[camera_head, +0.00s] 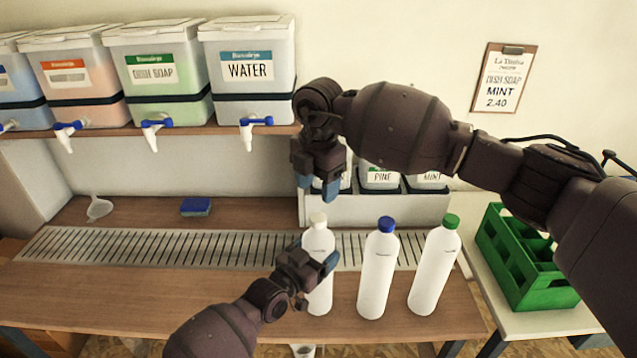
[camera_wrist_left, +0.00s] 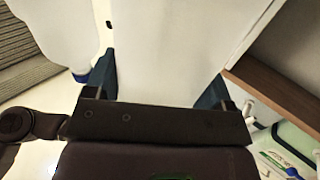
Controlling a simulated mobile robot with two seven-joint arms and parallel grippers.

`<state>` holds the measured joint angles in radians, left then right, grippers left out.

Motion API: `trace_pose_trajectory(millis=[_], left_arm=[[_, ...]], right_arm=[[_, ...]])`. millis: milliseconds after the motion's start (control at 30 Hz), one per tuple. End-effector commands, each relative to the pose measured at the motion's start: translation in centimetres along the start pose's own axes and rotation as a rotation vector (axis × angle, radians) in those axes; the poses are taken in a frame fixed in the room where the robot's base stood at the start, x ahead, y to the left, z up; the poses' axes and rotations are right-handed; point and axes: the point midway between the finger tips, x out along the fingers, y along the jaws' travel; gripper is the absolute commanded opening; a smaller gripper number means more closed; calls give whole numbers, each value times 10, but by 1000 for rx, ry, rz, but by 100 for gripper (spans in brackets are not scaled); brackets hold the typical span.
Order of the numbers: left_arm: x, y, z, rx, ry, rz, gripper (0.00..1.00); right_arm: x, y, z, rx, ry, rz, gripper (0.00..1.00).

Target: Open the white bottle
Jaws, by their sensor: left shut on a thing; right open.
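The bottle with the white cap (camera_head: 318,219) stands upright at the front of the counter, leftmost of three white bottles. My left gripper (camera_head: 319,263) is shut around its upper body. In the left wrist view the white body (camera_wrist_left: 165,50) fills the space between the left gripper's fingers (camera_wrist_left: 160,88). The cap is on the bottle. My right gripper (camera_head: 318,187) is open and points down above the white cap, apart from it. No object shows between its fingers.
A blue-capped bottle (camera_head: 378,270) and a green-capped bottle (camera_head: 435,265) stand to the right. Drums with taps, including the water drum (camera_head: 248,95), line the shelf. A green crate (camera_head: 530,290) stands at right. A sponge (camera_head: 196,207) and funnel (camera_head: 99,207) lie behind the slotted grate (camera_head: 150,247).

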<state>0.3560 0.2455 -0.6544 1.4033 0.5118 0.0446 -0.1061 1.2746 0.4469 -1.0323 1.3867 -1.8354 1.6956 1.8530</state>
Motion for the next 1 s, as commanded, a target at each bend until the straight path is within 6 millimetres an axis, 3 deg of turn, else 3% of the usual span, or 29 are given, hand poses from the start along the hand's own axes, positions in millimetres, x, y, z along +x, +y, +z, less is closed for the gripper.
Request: trace_pose_trajectory(millis=[500,767,1000], left_arm=[[0,0,0,0,-1,0,10],[0,0,0,0,-1,0,10],[0,0,0,0,-1,0,10]], right_arm=[[-1,-1,2,684,-13,-2,57],[0,-1,2,824,-14,-2,57],[22,-2,2,833,-12,-4,57]])
